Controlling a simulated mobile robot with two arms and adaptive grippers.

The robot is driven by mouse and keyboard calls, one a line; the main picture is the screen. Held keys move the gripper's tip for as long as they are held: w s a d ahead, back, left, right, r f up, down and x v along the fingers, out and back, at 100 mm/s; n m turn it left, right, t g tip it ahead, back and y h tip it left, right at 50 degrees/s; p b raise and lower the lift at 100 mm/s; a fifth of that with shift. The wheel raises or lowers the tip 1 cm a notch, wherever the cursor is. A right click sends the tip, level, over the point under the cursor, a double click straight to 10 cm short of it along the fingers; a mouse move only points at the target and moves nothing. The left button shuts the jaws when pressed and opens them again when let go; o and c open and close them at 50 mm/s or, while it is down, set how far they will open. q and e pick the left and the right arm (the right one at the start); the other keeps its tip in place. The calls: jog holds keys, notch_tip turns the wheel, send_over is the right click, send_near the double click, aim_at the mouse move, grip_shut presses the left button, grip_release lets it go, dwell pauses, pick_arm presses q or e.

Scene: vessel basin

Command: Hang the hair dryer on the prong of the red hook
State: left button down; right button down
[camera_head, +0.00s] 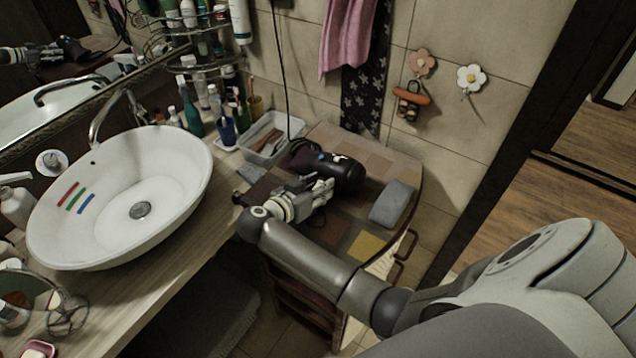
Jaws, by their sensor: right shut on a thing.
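The black hair dryer (345,174) lies at the top of the small patchwork-topped cabinet. My right gripper (322,187) is shut on it from the left side; the fingers partly hide the grip. A dark cord rises from near the dryer up the wall. A reddish flower-shaped hook (422,62) is on the tiled wall, above and to the right of the dryer. An orange and brown item (410,97) hangs just below this hook. Its prong is too small to make out. My left gripper is not in view.
A white flower hook (472,77) is right of the reddish one. A clear bin (272,134), bottles and a white basin (120,198) stand to the left. A pink towel (347,35) hangs above.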

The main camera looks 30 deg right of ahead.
jog(key=shift+f, duration=0.2)
jog(key=c, duration=1.5)
grip_release()
jog(key=shift+f, duration=0.15)
jog(key=o, duration=0.5)
jog(key=shift+s, duration=0.1)
jog(key=shift+c, duration=0.2)
jog(key=shift+f+b, duration=0.15)
jog(key=shift+b, duration=0.65)
jog(key=b+v, duration=0.1)
jog(key=v, duration=0.2)
jog(key=b+v, duration=0.1)
jog(key=v, duration=0.5)
jog(key=shift+s+a+r+b, duration=0.1)
jog(key=shift+a+r+b, duration=0.05)
jog(key=shift+r+b, duration=0.3)
jog(key=shift+s+a+r, duration=0.2)
jog(key=shift+a+r, duration=0.2)
jog(key=shift+a, duration=0.1)
